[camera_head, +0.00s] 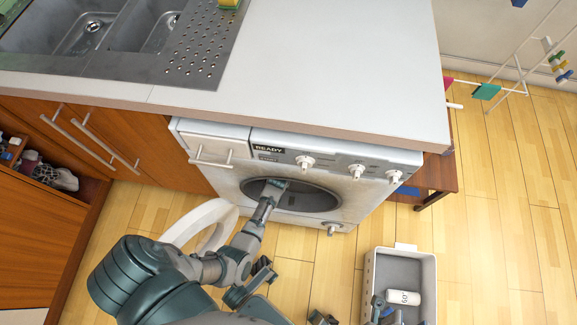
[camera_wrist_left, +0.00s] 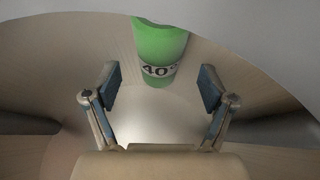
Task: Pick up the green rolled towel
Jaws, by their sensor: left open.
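The green rolled towel (camera_wrist_left: 158,45) stands out at the top of the left wrist view, with a white band marked 40° near its lower end. It lies inside the washing machine drum (camera_wrist_left: 60,70). My left gripper (camera_wrist_left: 160,86) is open and empty, its two blue-padded fingers apart on either side of the towel's line. The towel's near end is just ahead of the fingertips, not between them. In the head view my left arm reaches into the washing machine's (camera_head: 335,170) round opening, and the towel is hidden there. My right gripper cannot be made out clearly at the bottom edge.
The white door ring (camera_head: 200,222) hangs open left of my arm. The counter (camera_head: 330,60) overhangs the machine. A grey basket (camera_head: 428,275) holding a white roll (camera_head: 402,297) marked 60° stands on the floor at right. A drying rack (camera_head: 520,80) stands at far right.

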